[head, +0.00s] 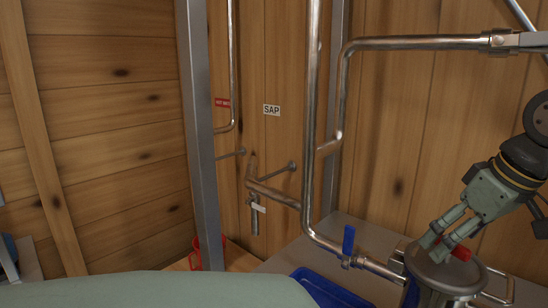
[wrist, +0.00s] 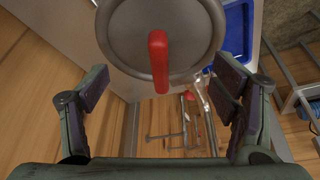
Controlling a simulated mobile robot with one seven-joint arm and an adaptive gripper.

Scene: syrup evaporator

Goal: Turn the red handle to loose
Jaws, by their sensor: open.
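The red handle (wrist: 158,58) is a short rounded bar on the round grey metal lid (wrist: 118,45) in the wrist view. It points from the lid's middle toward the lower rim. In the head view a bit of the red handle (head: 461,253) shows on top of the metal vessel (head: 445,283) at lower right, beside my gripper (head: 440,243). In the wrist view my gripper (wrist: 160,95) is open, with one finger on each side and the handle between them in the picture. Neither finger visibly touches it. Part of the handle is hidden by my fingers in the head view.
A blue-handled valve (head: 348,241) sits on the pipe left of the vessel. A blue tray (head: 325,290) lies below it. Steel pipes (head: 312,120) run up the wooden wall, near a grey post (head: 200,140). A SAP label (head: 271,110) is on the wall.

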